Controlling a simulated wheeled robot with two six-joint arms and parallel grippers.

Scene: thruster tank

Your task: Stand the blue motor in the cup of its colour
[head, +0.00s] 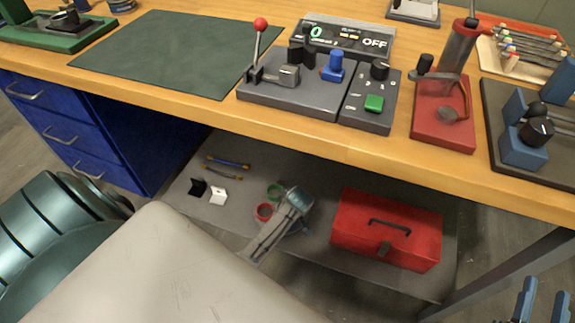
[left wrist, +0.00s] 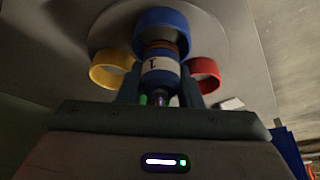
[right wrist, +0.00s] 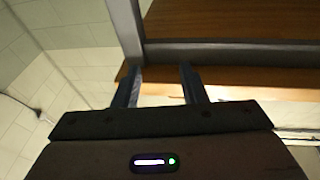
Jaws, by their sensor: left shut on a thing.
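My left gripper (left wrist: 160,95) is shut on the blue motor (left wrist: 160,72), which has a white label marked 1. The motor's far end overlaps the rim of the blue cup (left wrist: 162,14). I cannot tell whether it is inside the cup. A yellow cup (left wrist: 110,70) and a red cup (left wrist: 206,74) stand either side on a grey round base (left wrist: 215,30). In the head view the red cup (head: 264,211) and a green cup (head: 275,190) show; the motor is hidden there. My right gripper (right wrist: 160,75) is open and empty; its fingers also show in the head view (head: 538,300).
The cups stand on the low shelf (head: 200,228) under the wooden bench (head: 320,140). A red toolbox (head: 350,228) is to their right, and a white bracket (head: 218,196) and a black bracket (head: 197,187) to their left. The blue drawers (head: 75,130) bound the left side.

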